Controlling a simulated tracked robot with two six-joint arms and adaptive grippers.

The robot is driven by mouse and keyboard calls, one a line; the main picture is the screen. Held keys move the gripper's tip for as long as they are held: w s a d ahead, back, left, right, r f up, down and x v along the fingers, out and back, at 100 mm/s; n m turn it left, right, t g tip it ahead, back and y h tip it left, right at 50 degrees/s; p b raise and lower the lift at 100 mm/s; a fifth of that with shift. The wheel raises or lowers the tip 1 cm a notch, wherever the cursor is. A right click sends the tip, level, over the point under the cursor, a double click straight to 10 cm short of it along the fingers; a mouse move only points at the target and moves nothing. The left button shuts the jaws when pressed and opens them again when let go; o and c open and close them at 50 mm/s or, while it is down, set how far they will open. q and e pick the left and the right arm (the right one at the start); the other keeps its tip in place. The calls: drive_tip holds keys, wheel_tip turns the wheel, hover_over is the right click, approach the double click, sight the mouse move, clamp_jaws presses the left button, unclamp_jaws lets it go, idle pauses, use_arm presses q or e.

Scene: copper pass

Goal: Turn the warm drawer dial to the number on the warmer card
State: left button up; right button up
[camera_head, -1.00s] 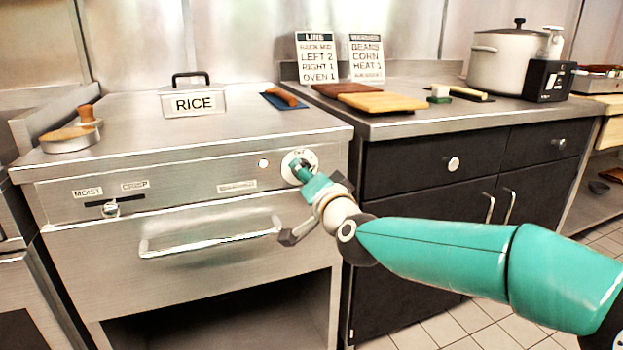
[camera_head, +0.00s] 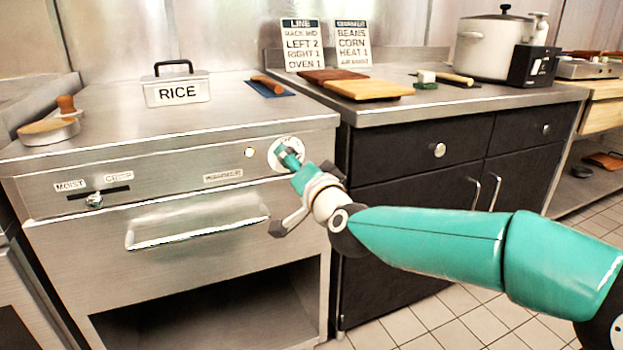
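The warm drawer dial (camera_head: 272,152) is a round white face on the right of the steel drawer's front panel. Its small lettering and knob are too covered to read a setting. My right gripper (camera_head: 289,159) reaches in from the right, with its teal front end at the knob. Dark finger linkages spread to either side, and I cannot tell whether it grips the knob. The warmer card (camera_head: 353,45) stands at the back of the counter and reads BEANS, CORN, HEAT 1, with a small blurred last line. My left gripper is not in view.
A lit lamp (camera_head: 249,152) sits left of the dial. The drawer handle (camera_head: 200,232) juts out below. A MOIST/CRISP slider (camera_head: 95,200) is at the left. A RICE container (camera_head: 177,90) is on top. The LINE card (camera_head: 302,46) stands beside the warmer card.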

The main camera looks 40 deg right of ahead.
drive_tip(key=v, duration=1.1)
drive_tip(key=shift+d+f, duration=0.15)
drive_tip(key=shift+d, duration=0.05)
drive_tip(key=w+a+f+n+g+y, duration=0.1)
drive_tip(key=a+f+n+g, duration=0.15)
drive_tip(key=f, duration=0.95)
drive_tip(key=w+a+f+n+g+y+p, duration=0.1)
drive_tip(key=w+a+f+g+y, duration=0.15)
drive_tip(key=f, duration=0.95)
drive_tip(key=w+a+f+n+g+y, duration=0.1)
drive_tip(key=a+f+g, duration=0.2)
drive_tip(key=f, duration=0.9)
drive_tip(key=s+a+f+n+g+y, duration=0.2)
drive_tip(key=s+a+f+n+g, duration=0.15)
drive_tip(key=s+a+f, duration=0.45)
drive_tip(key=s+a+f+n+g+y, duration=0.2)
drive_tip(key=s+a+f+g, duration=0.25)
drive_tip(key=s+f, duration=0.8)
wheel_tip(320, 180, up, 39)
drive_tip(key=p, duration=3.8)
drive_tip(key=shift+n+g, duration=0.4)
